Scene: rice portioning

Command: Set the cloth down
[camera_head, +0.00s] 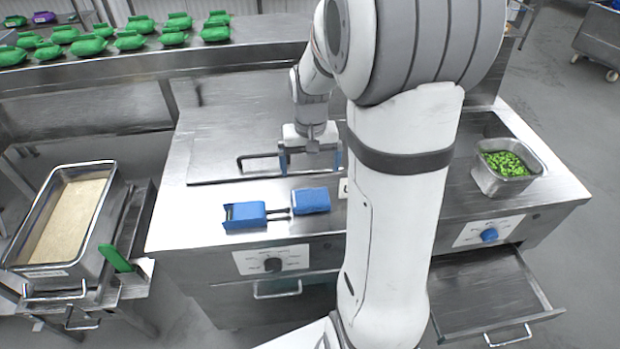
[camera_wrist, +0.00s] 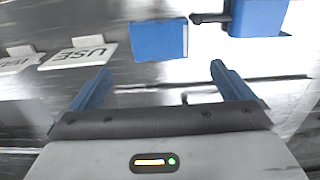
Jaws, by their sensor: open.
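The cloth (camera_head: 311,200) is a folded blue block lying flat on the steel counter near its front edge. It also shows in the wrist view (camera_wrist: 158,40), ahead of my fingertips and apart from them. My gripper (camera_head: 311,160) is open and empty, just behind the cloth as the head view shows it. Its two blue fingers stand wide apart in the wrist view (camera_wrist: 161,72), with nothing between them.
A blue tool (camera_head: 243,215) with a dark handle lies left of the cloth, its handle end close to it. A pan of rice (camera_head: 111,254) stands left; a pan of green pieces (camera_head: 531,182) stands right. An open drawer (camera_head: 490,290) juts out below right.

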